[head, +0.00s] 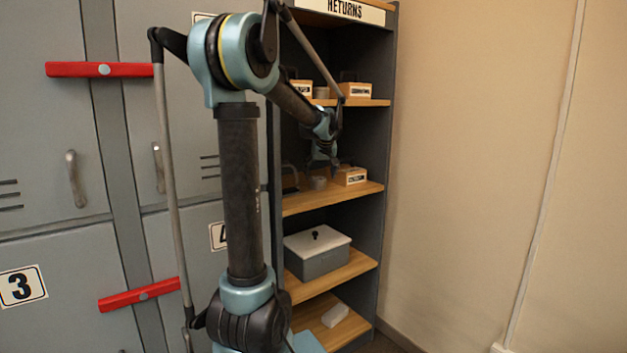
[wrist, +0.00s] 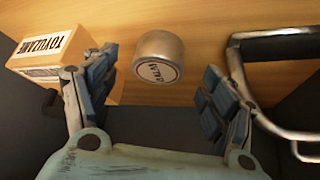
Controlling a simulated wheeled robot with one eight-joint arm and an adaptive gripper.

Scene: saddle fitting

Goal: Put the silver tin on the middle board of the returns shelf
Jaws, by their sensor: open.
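A silver tin (wrist: 158,58) with a "BALM" label sits on a wooden board (wrist: 200,18) in the wrist view. My gripper (wrist: 160,90) is open, its fingers on either side of and short of the tin, with a gap on both sides. In the head view the small grey tin (head: 318,183) is on a board (head: 335,199) of the returns shelf (head: 370,140), below the board with the upper boxes. My gripper (head: 321,158) is just above it, partly hiding that area. I cannot tell whether the fingers touch the board.
A labelled wooden box (wrist: 45,55) is left of the tin, and a metal handle (wrist: 275,125) is close on the right. A lidded grey box (head: 318,256) sits one board lower. Boxes (head: 352,90) stand on the board above. Grey lockers (head: 40,130) are at left.

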